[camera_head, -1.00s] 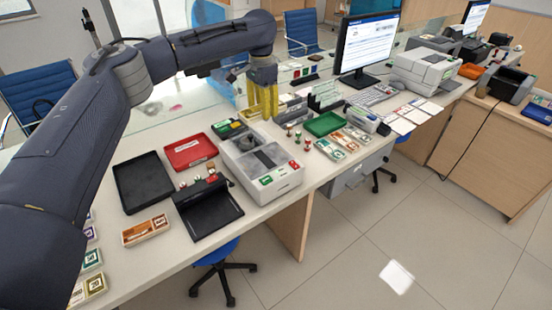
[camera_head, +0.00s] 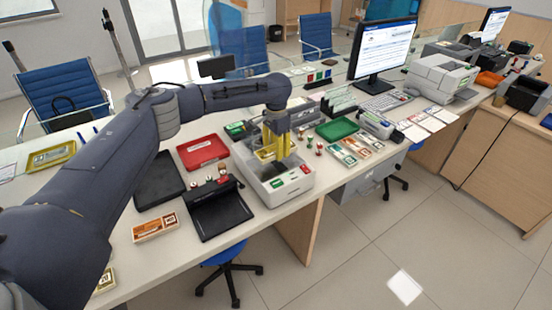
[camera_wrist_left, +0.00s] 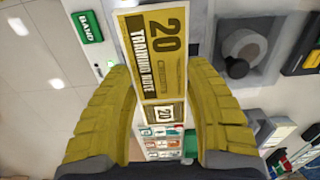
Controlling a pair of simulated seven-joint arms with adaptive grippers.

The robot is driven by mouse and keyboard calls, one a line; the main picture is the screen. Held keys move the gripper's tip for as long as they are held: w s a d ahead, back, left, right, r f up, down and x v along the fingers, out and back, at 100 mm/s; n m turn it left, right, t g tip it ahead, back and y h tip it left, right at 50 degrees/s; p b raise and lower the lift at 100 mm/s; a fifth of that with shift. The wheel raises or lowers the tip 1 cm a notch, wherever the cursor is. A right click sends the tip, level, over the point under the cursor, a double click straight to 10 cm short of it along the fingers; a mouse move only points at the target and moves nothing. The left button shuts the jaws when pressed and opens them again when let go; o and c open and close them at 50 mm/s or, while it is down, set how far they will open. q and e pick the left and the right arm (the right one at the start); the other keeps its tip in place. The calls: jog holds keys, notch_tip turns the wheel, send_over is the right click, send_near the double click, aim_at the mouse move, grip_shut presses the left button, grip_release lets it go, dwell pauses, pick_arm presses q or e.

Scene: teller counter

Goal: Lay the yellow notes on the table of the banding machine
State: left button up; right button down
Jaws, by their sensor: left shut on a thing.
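The yellow notes, printed "20 TRAINING NOTE" (camera_wrist_left: 158,50), are between the yellow fingers of my left gripper (camera_wrist_left: 158,78) in the wrist view. The gripper is shut on them. In the head view my left gripper (camera_head: 277,148) points down over the top of the grey-white banding machine (camera_head: 297,190). The notes are hard to tell from the yellow fingers there. The machine's green BAND label (camera_wrist_left: 88,27) shows at the upper left of the wrist view. I cannot tell whether the notes touch the machine's table. My right gripper is not in view.
A black pad device (camera_head: 220,212) and a red tray (camera_head: 203,150) stand left of the machine. A green tray (camera_head: 337,129) and several note bundles (camera_head: 348,150) lie to its right. A monitor (camera_head: 382,45) stands behind. An orange note bundle (camera_head: 155,228) lies near the front edge.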

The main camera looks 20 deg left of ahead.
aim_at(276, 163)
pick_arm(q)
jog(key=shift+f, duration=2.1)
jog(key=shift+f, duration=0.15)
jog(key=o, duration=1.2)
jog(key=shift+c, duration=0.2)
